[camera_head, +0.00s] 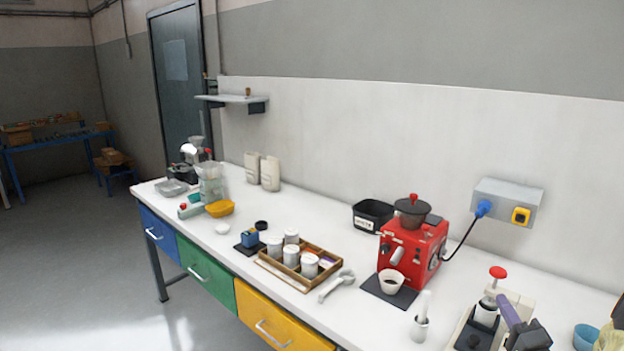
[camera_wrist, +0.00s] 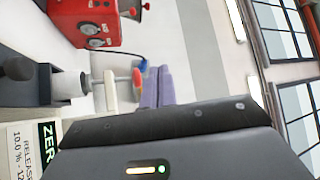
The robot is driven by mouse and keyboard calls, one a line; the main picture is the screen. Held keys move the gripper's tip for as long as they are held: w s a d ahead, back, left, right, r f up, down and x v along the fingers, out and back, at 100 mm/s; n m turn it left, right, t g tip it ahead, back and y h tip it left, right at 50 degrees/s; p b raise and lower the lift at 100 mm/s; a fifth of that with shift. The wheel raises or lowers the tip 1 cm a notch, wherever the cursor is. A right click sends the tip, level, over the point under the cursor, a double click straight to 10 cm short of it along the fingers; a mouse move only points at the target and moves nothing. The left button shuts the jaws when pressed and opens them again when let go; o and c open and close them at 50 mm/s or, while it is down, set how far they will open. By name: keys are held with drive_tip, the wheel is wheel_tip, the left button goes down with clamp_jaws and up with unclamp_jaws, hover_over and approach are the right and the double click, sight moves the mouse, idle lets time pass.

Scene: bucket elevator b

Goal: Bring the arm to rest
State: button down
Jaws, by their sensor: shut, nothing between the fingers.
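My gripper (camera_head: 503,302) is at the bottom right of the head view. Its purple fingers point up and to the left, over the right part of the workbench (camera_head: 330,230). In the wrist view my gripper (camera_wrist: 158,72) has its two purple fingers together, with nothing between them.
A red coffee grinder (camera_head: 412,250) and a white cup (camera_head: 391,281) stand left of my gripper. A press with a red knob (camera_head: 498,272) is close beside it. A blue bowl (camera_head: 586,336) is to the right. A wooden tray (camera_head: 300,264) holds several canisters.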

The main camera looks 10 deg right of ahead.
drive_tip(key=w+a+f+n+g+p, duration=0.1)
drive_tip(key=w+a+f+n+g, duration=0.1)
drive_tip(key=w+a+n+g, duration=0.45)
drive_tip(key=w+a+f+n+g+p, duration=0.1)
drive_tip(key=w+a+f+g+p, duration=0.15)
drive_tip(key=a, duration=0.65)
drive_tip(key=s+a+n+g+y+p, duration=0.1)
drive_tip(key=s+a+n+g, duration=0.7)
drive_tip(key=s+a, duration=0.8)
drive_tip(key=a+g+y, duration=0.1)
drive_tip(key=a, duration=0.3)
drive_tip(key=shift+s+a+r+g+p, duration=0.2)
drive_tip(key=shift+r+g+p, duration=0.1)
drive_tip(key=shift+r+p, duration=0.1)
drive_tip(key=shift+d, duration=0.1)
